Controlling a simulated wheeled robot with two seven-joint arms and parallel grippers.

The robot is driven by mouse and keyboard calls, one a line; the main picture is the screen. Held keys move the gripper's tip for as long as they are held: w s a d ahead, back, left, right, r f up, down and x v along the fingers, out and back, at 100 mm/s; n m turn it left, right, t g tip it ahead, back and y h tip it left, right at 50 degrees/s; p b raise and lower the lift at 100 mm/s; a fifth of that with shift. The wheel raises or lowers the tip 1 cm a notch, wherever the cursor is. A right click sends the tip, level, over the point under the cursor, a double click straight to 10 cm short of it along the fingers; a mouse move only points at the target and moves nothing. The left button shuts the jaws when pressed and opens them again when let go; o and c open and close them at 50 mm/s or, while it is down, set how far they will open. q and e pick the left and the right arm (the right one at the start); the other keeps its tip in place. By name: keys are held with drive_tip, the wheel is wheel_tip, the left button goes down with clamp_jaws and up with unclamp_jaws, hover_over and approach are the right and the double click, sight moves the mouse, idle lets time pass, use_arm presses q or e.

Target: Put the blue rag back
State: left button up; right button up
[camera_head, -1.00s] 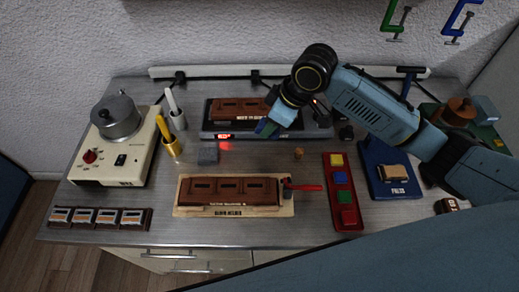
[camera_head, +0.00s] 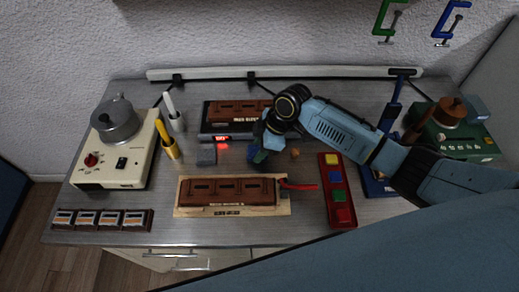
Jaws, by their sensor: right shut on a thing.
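My right gripper (camera_head: 257,150) comes in from the right and points down over the middle of the bench, just in front of the dark device with the red display. It is shut on a small blue thing (camera_head: 258,157), which looks like the blue rag; a green patch shows beside it. The wrist hides most of it, and I cannot tell whether it touches the bench. My left gripper is not in view.
A wooden base with a brown piano part (camera_head: 228,191) and a red-handled tool (camera_head: 298,186) stands in front of the gripper. A grey block (camera_head: 206,156) and yellow holders (camera_head: 168,146) are to its left. A cream hot plate with a pot (camera_head: 117,121) is at far left.

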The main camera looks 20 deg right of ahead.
drive_tip(key=shift+f, duration=0.7)
drive_tip(key=shift+f, duration=0.2)
drive_tip(key=o, duration=0.9)
drive_tip(key=v, duration=1.2)
drive_tip(key=shift+r+p, duration=0.2)
drive_tip(key=shift+p, duration=0.15)
